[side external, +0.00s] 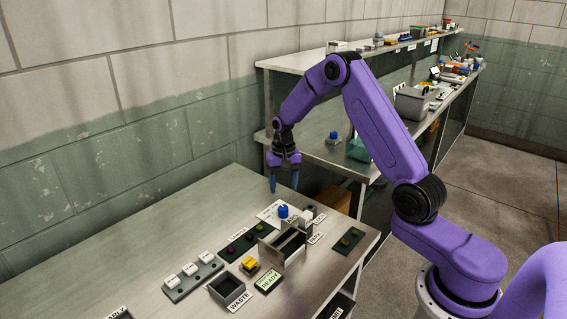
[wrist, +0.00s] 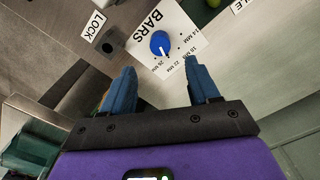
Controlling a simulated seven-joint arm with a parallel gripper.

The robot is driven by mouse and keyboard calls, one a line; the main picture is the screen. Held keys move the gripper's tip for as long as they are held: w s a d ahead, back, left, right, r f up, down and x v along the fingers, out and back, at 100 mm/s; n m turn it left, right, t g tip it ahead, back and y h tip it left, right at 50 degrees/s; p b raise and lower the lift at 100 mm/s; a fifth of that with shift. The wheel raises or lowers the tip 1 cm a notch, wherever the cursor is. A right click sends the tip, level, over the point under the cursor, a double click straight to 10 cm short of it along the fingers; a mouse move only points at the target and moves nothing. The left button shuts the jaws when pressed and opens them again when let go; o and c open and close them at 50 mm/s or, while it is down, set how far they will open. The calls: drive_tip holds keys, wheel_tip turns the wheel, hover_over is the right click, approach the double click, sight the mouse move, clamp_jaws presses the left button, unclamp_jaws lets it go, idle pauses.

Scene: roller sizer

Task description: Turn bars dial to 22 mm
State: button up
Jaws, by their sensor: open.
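The bars dial is a blue round knob (wrist: 159,42) with a white pointer line, on a white plate (wrist: 181,32) marked BARS, 14 MM, 18 MM, 22 MM and 26 MM. In the wrist view the pointer is aimed down the picture, toward the 26 MM and 22 MM side; it looks nearer 26 MM, but the exact mark is hard to tell. The blue knob (side external: 283,211) also shows in the side view on the bench. My gripper (side external: 283,188) is open and empty above the dial, not touching it. Its blue fingers (wrist: 161,77) are spread apart below the knob in the wrist view.
A LOCK label and a grey fitting with a dark hole (wrist: 108,47) are left of the dial in the wrist view. A metal hopper-like box (side external: 283,246), a green panel (side external: 347,240) and a WASTE bin (side external: 230,289) stand nearby.

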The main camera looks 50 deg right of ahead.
wheel_tip(320, 180, up, 8)
drive_tip(key=shift+a+f, duration=0.1)
idle(0.4)
drive_tip(key=s+a+r+n, duration=0.3)
drive_tip(key=s+a+n, duration=0.2)
drive_tip(key=s+a, duration=0.35)
drive_tip(key=s+a+r+n, duration=0.3)
drive_tip(key=s+a+n, duration=0.2)
drive_tip(key=s+a, duration=0.3)
drive_tip(key=s+n, duration=0.9)
drive_tip(key=s, duration=1.1)
drive_tip(key=shift+s+a+n, duration=0.3)
drive_tip(key=shift+s, duration=0.05)
